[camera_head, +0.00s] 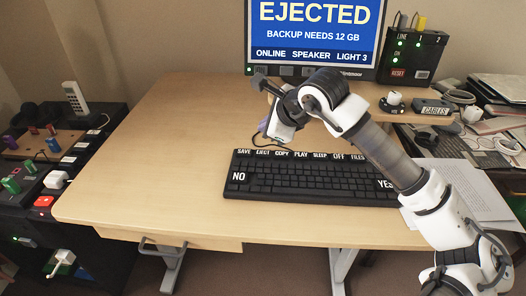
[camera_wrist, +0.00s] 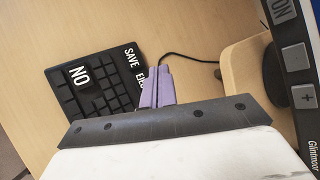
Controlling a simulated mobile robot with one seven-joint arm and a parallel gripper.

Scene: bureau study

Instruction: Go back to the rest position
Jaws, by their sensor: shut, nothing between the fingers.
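My gripper (camera_head: 263,126) is above the desk, just behind the upper left part of the black keyboard (camera_head: 300,181). In the wrist view its purple fingers (camera_wrist: 156,91) are together, with nothing between them. They appear over the keyboard's edge near the SAVE and EJECT keys; the EJECT label is partly hidden. I cannot tell the exact height of the fingertips above the desk. My arm reaches in from the lower right of the head view and hides part of the screen's lower edge and some of the keyboard's right side.
The monitor (camera_head: 315,30) reads EJECTED, BACKUP NEEDS 12 GB. A black box with LINE lights (camera_head: 412,55) stands right of it. A dark side unit with switches (camera_head: 50,190) stands left. The desk's left half (camera_head: 150,150) is clear.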

